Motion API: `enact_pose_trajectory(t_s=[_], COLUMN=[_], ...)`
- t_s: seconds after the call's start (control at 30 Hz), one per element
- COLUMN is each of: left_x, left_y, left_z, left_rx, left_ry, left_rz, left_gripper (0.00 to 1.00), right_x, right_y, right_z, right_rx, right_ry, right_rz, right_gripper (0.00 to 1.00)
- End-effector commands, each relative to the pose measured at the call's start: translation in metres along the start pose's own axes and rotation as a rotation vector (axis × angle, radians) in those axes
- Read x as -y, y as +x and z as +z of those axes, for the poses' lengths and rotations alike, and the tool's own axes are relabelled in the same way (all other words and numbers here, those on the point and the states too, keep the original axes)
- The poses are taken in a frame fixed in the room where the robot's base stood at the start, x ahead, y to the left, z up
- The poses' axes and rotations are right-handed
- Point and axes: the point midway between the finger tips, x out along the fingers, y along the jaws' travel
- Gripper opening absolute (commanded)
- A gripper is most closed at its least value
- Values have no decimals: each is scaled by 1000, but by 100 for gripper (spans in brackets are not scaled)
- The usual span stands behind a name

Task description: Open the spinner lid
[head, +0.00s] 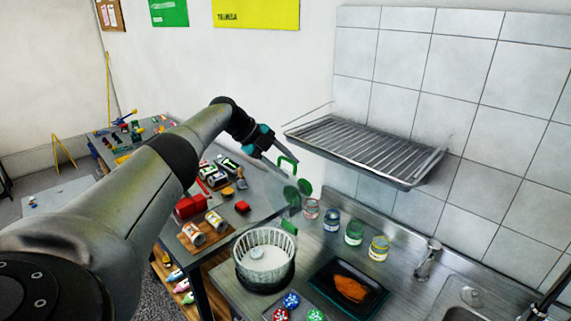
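The spinner is a pale slatted basket (263,262) in a dark round base on the metal counter, and I can see down into it. A green hinge-like piece (289,227) sits at its back right rim. Above and behind it are green lid parts (291,195) and a green loop handle (287,163). The lid appears clear and raised, though its outline is hard to make out. My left gripper (279,151) is up by the loop handle; whether it touches the handle or how wide it is cannot be told. My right gripper is not in view.
A wire rack (365,150) juts from the tiled wall, just right of my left gripper. Several jars (354,232) stand behind a dark tray (347,287) with orange food. Colourful balls (291,300) lie in front. A cluttered table (250,205) stands at left.

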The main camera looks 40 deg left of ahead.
Motion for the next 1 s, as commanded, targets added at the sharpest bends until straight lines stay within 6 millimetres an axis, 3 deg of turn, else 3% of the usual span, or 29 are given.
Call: enact_pose_trajectory(t_s=[0.47,0.6,1.0], left_x=[2,2,2], left_y=[-12,-32,-125], left_z=[1,2,0], left_rx=[3,6,3], left_ry=[0,1,0], left_rz=[-7,-6,-8], left_gripper=[43,43,43], right_x=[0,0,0], right_y=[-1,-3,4], right_z=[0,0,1], right_rx=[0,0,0], right_ry=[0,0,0], right_rz=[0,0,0], right_gripper=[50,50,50])
